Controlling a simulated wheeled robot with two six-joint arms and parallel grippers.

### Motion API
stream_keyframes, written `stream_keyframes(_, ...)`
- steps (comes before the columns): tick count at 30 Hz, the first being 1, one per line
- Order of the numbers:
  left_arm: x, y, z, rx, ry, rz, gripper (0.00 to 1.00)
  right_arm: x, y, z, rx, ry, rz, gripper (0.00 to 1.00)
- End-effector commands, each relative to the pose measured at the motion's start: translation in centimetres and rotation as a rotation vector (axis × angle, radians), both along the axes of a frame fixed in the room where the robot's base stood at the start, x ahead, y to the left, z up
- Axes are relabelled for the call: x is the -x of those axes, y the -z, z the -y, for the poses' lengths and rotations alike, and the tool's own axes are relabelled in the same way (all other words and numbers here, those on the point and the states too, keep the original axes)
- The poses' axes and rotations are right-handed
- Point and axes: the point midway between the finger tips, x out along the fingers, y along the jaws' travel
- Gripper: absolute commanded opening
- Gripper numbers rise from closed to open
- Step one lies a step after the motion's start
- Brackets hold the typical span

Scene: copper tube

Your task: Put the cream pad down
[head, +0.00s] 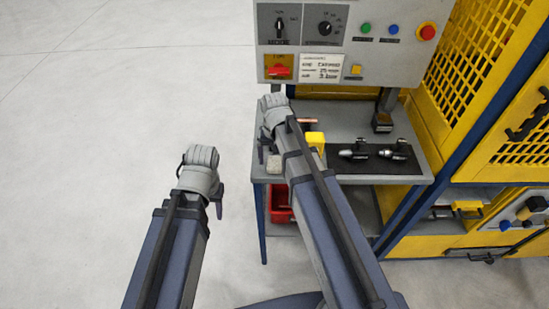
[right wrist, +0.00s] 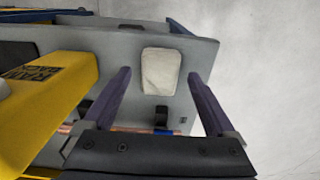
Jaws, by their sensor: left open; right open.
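The cream pad (head: 274,164) lies on the grey table top near its left edge. In the right wrist view the pad (right wrist: 160,71) shows as a pale rounded rectangle, flat on the grey surface. My right gripper (right wrist: 158,76) is open, its two dark fingers apart on either side of the pad in that picture, with gaps to both sides. In the head view my right wrist and arm hide most of that gripper. My left gripper (head: 217,203) is open and empty, out over the floor left of the table.
A yellow block (head: 316,141) and a copper tube (head: 306,120) are beside my right arm. A dark mat (head: 375,166) with two metal tools lies at the right. A control panel (head: 340,40) stands behind, a yellow cage (head: 480,70) at right. A red bin (head: 281,204) is below.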

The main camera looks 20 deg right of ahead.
Motion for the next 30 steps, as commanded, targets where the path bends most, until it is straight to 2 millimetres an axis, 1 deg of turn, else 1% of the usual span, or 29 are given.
stream_keyframes(1, 0.0, -1.1, 0.0, 0.000, 0.000, 0.000, 0.49, 0.0, -1.1, 0.0, 0.000, 0.000, 0.000, 0.91)
stream_keyframes(18, 0.0, -9.7, 0.0, 0.001, -0.003, 0.000, 0.49, 0.0, -9.7, 0.0, 0.000, 0.000, 0.000, 0.91)
stream_keyframes(22, 0.0, -10.8, 0.0, 0.002, -0.006, 0.000, 0.49, 0.0, -10.8, 0.0, 0.000, 0.000, 0.000, 0.91)
stream_keyframes(28, 0.0, -11.0, 0.0, 0.002, -0.008, 0.000, 0.49, 0.1, -11.0, -0.1, 0.000, -0.002, 0.000, 0.91)
stream_keyframes(29, 0.0, -11.0, 0.0, 0.002, -0.008, 0.000, 0.49, 0.3, -11.0, -0.3, 0.001, -0.009, -0.001, 0.91)
stream_keyframes(30, 0.0, -10.9, 0.0, 0.002, -0.008, 0.000, 0.49, 0.9, -10.9, -0.9, 0.004, -0.032, -0.003, 0.91)
